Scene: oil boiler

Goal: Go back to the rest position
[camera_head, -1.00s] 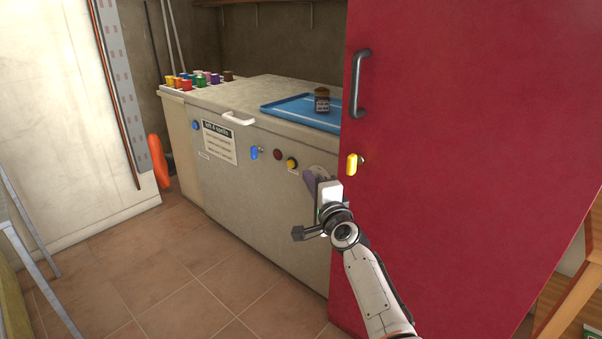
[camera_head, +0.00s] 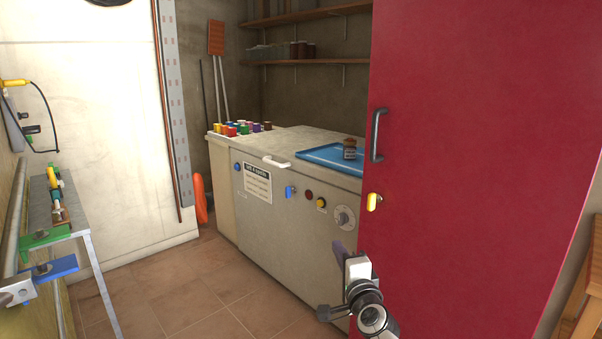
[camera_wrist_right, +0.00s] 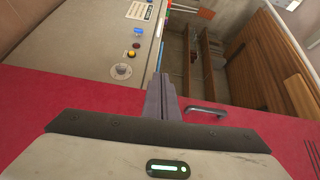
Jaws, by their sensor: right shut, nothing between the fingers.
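My right gripper (camera_head: 338,250) is low in the head view, in front of the beige boiler cabinet (camera_head: 275,225) and left of the red door (camera_head: 470,180). Its two grey fingers are together and empty, and they point up and away. In the right wrist view the closed fingers (camera_wrist_right: 160,92) stand in the middle, with the red door (camera_wrist_right: 60,110) behind them. The dial (camera_wrist_right: 122,72) shows to their left and the door handle (camera_wrist_right: 206,109) to their right. I do not make out my left gripper in the head view.
A blue tray (camera_head: 325,153) with a small brown jar (camera_head: 350,148) lies on the cabinet. A workbench (camera_head: 62,222) with tools stands at left. The tiled floor (camera_head: 190,285) between is clear.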

